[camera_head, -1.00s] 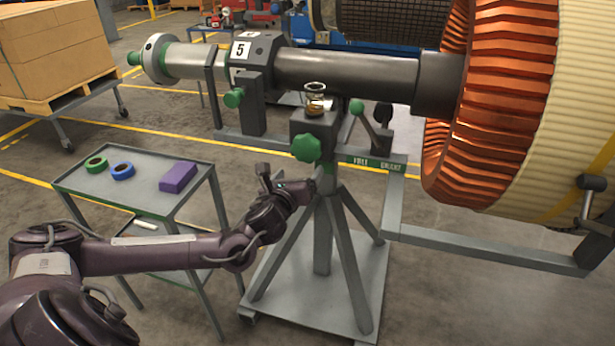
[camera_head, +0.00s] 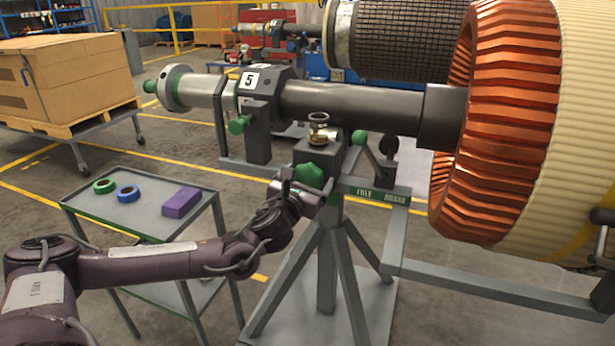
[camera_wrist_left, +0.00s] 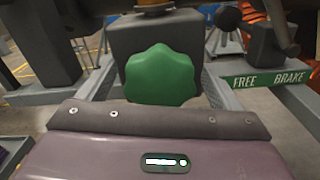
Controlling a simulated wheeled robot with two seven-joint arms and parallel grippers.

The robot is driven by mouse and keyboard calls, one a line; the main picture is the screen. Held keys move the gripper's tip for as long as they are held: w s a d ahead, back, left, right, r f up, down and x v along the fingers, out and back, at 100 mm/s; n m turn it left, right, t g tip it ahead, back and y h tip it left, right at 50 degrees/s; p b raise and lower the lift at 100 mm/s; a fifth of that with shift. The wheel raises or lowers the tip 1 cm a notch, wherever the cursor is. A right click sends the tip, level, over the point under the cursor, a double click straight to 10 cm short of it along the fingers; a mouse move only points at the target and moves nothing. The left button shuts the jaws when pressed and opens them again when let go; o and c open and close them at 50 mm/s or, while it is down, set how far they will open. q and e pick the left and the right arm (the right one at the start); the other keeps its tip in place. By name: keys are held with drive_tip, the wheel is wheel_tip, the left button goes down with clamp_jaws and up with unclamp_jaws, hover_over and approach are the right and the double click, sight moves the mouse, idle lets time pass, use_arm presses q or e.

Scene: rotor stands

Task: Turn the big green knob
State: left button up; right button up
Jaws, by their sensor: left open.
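The big green knob (camera_head: 309,177) is a lobed knob on the front of a grey block on the rotor stand (camera_head: 322,215), below the shaft. In the left wrist view the knob (camera_wrist_left: 160,75) faces the camera, upper middle, its lower edge close above my wrist housing. My left gripper (camera_head: 317,194) is open, just below and in front of the knob in the head view. The fingertips are hard to make out, and I cannot tell whether they touch the knob. My right gripper is not in view.
A FREE/BRAKE plate (camera_head: 377,193) and a dark lever ball sit right of the knob. The large copper rotor (camera_head: 500,120) fills the right. A grey cart (camera_head: 140,195) with green and blue tape rolls and a purple box (camera_head: 181,202) stands left.

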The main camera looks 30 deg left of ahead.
use_arm(q)
drive_tip(key=shift+w, duration=0.1)
drive_tip(key=c, duration=1)
